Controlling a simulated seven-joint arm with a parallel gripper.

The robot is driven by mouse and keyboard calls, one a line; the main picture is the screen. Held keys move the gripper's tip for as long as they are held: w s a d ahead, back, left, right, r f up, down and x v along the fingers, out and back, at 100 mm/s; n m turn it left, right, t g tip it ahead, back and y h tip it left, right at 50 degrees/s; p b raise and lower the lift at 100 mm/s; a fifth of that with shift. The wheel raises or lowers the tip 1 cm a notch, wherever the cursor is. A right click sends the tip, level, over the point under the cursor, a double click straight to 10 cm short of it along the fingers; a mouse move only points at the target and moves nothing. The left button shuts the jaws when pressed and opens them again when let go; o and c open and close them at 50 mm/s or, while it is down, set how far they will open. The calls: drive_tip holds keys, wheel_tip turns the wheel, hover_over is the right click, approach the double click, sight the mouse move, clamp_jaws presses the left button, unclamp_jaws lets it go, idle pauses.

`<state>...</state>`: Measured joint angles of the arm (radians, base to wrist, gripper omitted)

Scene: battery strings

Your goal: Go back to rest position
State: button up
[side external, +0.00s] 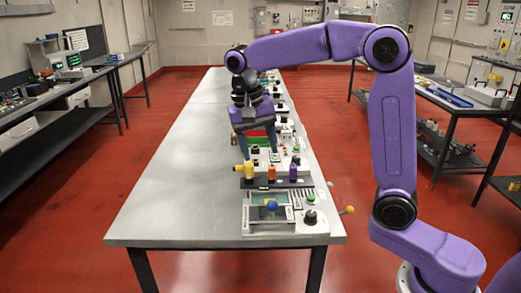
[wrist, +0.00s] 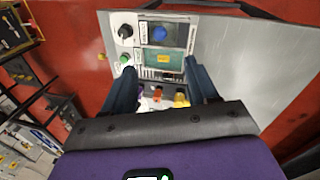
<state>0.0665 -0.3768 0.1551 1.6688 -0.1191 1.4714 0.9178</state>
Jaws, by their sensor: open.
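My gripper (side external: 258,152) is open and empty above the long steel table (side external: 165,190), behind the row of coloured cylinders in the side view. In the wrist view its two dark fingers (wrist: 159,70) stand wide apart with nothing between them. A yellow cylinder (side external: 249,171), an orange cylinder (side external: 271,173) and a purple cylinder (side external: 293,172) stand in a row on a dark base. The yellow one (wrist: 181,98) and the orange one (wrist: 157,95) also show in the wrist view, below the fingers.
A control panel (side external: 255,222) with a blue ball (side external: 271,205), green button (side external: 309,196) and black knob (side external: 310,216) sits at the table's near end. More devices (side external: 283,110) line the right edge behind. The table's left half is clear. Side benches stand apart.

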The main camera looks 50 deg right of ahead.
drive_tip(key=s+f+n, duration=0.3)
drive_tip(key=s+n, duration=0.3)
drive_tip(key=s, duration=0.3)
drive_tip(key=s+f+n+t+y, duration=0.1)
drive_tip(key=s+f+n, duration=0.2)
drive_tip(key=s+n, duration=0.4)
drive_tip(key=s+d+f+n+y, duration=0.1)
drive_tip(key=s+f+n, duration=0.2)
drive_tip(key=s+n, duration=0.3)
drive_tip(key=s, duration=0.5)
drive_tip(key=shift+f, duration=0.35)
